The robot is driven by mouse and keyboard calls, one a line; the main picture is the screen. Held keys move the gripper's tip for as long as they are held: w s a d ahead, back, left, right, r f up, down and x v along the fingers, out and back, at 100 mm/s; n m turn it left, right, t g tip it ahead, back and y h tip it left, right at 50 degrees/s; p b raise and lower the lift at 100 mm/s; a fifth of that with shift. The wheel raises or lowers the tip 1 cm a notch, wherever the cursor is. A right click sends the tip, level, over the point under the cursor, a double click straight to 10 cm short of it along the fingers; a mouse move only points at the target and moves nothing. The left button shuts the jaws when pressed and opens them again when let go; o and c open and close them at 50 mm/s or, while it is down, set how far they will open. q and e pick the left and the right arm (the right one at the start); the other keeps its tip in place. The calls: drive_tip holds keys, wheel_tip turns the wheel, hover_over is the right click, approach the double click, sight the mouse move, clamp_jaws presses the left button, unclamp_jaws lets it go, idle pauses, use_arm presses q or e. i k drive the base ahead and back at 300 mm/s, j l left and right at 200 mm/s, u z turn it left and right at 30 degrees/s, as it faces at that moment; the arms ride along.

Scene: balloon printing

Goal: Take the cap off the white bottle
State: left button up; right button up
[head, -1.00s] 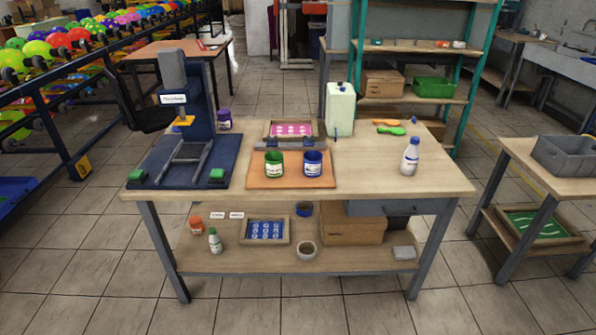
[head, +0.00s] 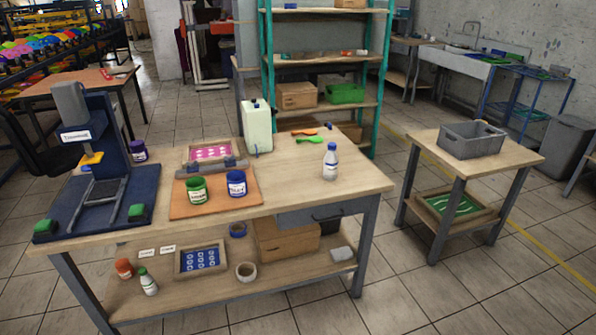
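The white bottle (head: 330,163) stands upright on the wooden workbench (head: 290,194), right of the middle, near the bench's right end. It has a blue cap (head: 331,146) on top and a label on its front. A second, smaller white bottle (head: 148,283) with a green cap (head: 143,271) stands on the bench's lower shelf at the left. Neither of my grippers shows in the head view.
A green pot (head: 196,190) and a blue pot (head: 236,184) stand on an orange-brown board, left of the bottle. A large pale canister (head: 257,127) is behind. A side table with a grey bin (head: 470,140) stands right, across open floor.

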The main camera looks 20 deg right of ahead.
sight(330, 159)
drive_tip(key=u, duration=0.55)
drive_tip(key=l+u, duration=1.1)
drive_tip(key=k+l, duration=0.05)
